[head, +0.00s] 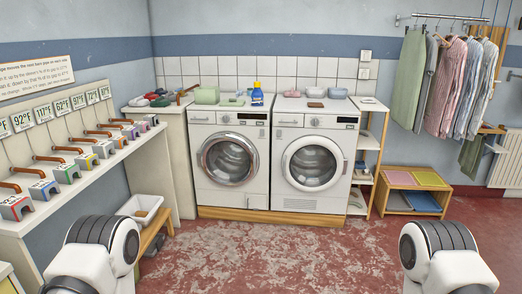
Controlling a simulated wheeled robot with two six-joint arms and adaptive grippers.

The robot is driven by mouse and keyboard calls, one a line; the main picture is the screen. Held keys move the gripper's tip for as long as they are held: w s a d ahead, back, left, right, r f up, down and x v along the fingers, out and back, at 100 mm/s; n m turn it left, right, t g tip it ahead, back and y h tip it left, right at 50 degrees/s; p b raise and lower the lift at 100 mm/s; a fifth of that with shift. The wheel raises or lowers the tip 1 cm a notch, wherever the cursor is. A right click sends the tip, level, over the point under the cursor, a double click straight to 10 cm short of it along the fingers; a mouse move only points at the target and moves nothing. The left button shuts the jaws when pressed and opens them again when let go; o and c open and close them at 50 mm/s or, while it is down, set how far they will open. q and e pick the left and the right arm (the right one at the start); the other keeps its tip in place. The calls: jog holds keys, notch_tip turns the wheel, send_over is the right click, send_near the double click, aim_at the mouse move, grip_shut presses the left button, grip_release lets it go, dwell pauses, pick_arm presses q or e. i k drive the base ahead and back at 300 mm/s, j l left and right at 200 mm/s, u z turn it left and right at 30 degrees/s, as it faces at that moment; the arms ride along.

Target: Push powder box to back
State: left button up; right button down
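A pale green box (207,95), which may be the powder box, stands at the left of the left washing machine (229,157), near the back of its top. Its label cannot be made out. A blue bottle with a yellow cap (257,95) stands to its right on the same machine, with small green items (233,102) between them. Parts of my two arms show at the lower left and lower right, well in front of the machines. Neither of my grippers is in view.
The right washing machine (314,155) carries small bowls and a brown item. A white basin (146,208) sits on a wooden bench. A low wooden shelf (413,192) stands at right. The red floor ahead is clear.

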aim_at(203, 96)
jog(key=i, duration=1.35)
jog(key=i+l+u, duration=0.15)
jog(key=i, duration=1.25)
